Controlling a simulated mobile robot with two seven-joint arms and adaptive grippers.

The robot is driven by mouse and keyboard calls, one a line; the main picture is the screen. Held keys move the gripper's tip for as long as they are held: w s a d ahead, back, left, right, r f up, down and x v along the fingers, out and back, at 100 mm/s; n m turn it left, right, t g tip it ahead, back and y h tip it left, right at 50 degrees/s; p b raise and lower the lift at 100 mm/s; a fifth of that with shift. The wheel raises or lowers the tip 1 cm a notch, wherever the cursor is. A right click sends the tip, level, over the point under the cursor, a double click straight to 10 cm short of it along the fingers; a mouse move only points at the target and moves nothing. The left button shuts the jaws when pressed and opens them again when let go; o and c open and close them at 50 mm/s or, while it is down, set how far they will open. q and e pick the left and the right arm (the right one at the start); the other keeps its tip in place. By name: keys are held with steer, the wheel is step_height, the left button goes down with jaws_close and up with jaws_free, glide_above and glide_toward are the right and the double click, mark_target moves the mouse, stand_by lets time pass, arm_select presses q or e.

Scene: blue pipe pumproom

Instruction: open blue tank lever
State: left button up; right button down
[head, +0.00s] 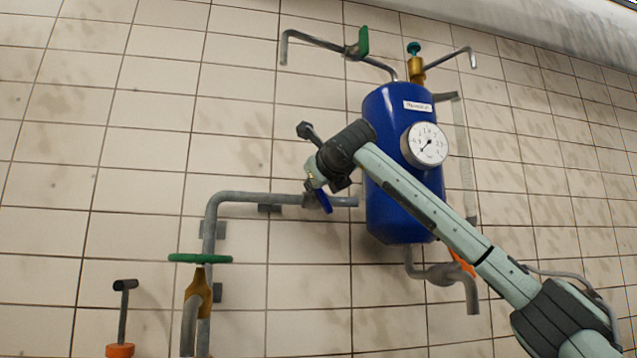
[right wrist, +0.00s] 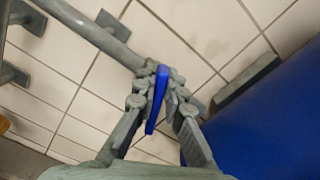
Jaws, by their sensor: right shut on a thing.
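A small blue lever (head: 325,202) sits on the grey pipe left of the blue tank (head: 382,215). My right gripper (head: 318,188) comes in from the right across the tank front and is shut on this lever. In the right wrist view the lever (right wrist: 157,98) stands between the two fingers of the right gripper (right wrist: 162,90), its narrow edge towards the camera. Part of the lever and its valve joint are hidden by the fingers. The blue tank (right wrist: 265,125) fills the right side of that view. My left gripper is not in view.
The tank carries a round gauge (head: 427,144). A green lever (head: 363,42) and a teal-knobbed valve (head: 414,48) are above it; an orange lever (head: 462,262) is below. A green handwheel (head: 200,258) stands lower left. The tiled wall (head: 110,150) lies close behind the pipes.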

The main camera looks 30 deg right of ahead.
mark_target(305, 199)
steer(key=n, duration=0.2)
steer(key=a+f+n+p, duration=0.1)
steer(key=n, duration=0.5)
steer(key=shift+w+a+f, duration=0.15)
steer(key=shift+f, duration=0.05)
steer(key=n, duration=0.1)
steer(key=n+p, duration=0.1)
steer(key=n, duration=0.1)
steer(key=shift+a+f+n, duration=0.1)
steer(key=shift+f+n, duration=0.2)
steer(key=shift+f, duration=0.1)
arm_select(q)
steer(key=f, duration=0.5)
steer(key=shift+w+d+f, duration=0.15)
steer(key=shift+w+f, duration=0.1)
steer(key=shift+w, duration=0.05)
arm_select(e)
steer(key=shift+f+n, duration=0.15)
steer(key=shift+n, duration=0.25)
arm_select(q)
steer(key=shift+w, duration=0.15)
arm_select(e)
steer(key=shift+f, duration=0.1)
steer(key=c, duration=1.6)
jaws_free()
steer(key=v, duration=1.2)
